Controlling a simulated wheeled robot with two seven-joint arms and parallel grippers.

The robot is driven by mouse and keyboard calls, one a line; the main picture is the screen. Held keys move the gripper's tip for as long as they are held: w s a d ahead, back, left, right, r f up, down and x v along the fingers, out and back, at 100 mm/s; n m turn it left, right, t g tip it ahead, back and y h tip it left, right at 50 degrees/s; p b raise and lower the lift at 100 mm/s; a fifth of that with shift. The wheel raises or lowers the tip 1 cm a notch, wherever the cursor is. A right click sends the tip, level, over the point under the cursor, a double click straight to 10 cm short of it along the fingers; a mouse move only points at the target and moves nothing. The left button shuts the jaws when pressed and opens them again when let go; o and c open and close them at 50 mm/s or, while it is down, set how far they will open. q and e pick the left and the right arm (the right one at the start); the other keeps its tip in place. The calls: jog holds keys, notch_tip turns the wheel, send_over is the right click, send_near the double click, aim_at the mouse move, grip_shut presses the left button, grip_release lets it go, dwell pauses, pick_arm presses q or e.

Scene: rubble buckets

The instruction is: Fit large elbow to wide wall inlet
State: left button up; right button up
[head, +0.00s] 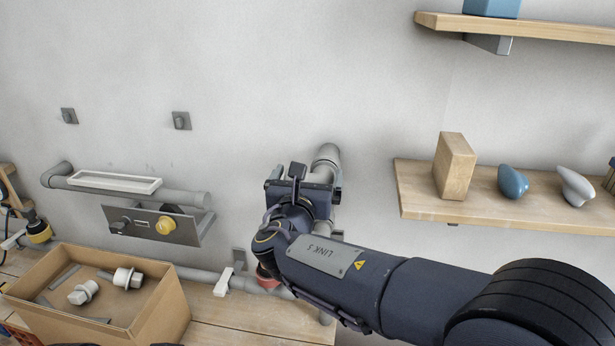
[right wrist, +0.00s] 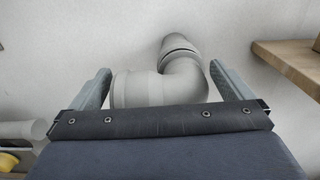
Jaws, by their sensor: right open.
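The large grey elbow (right wrist: 185,78) lies between the two spread fingers of my right gripper (right wrist: 160,72) in the right wrist view. The fingers stand apart on either side of it, with a gap visible on the right. The elbow's ringed upper end meets the wall at the wide inlet (right wrist: 178,44); I cannot tell how deep it sits. In the head view the elbow (head: 326,158) shows above my right gripper (head: 304,182), at the wall. My gripper hides its lower part. My left gripper is not in view.
A shelf (head: 420,208) at right holds a wooden block (head: 454,165) and two rounded pieces. At lower left a cardboard box (head: 160,305) holds white fittings. Grey pipework (head: 185,196) and a panel with a yellow knob (head: 166,226) are on the wall left of my gripper.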

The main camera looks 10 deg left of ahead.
jog(key=s+b, duration=0.2)
jog(key=s, duration=0.5)
jog(key=shift+s, duration=0.4)
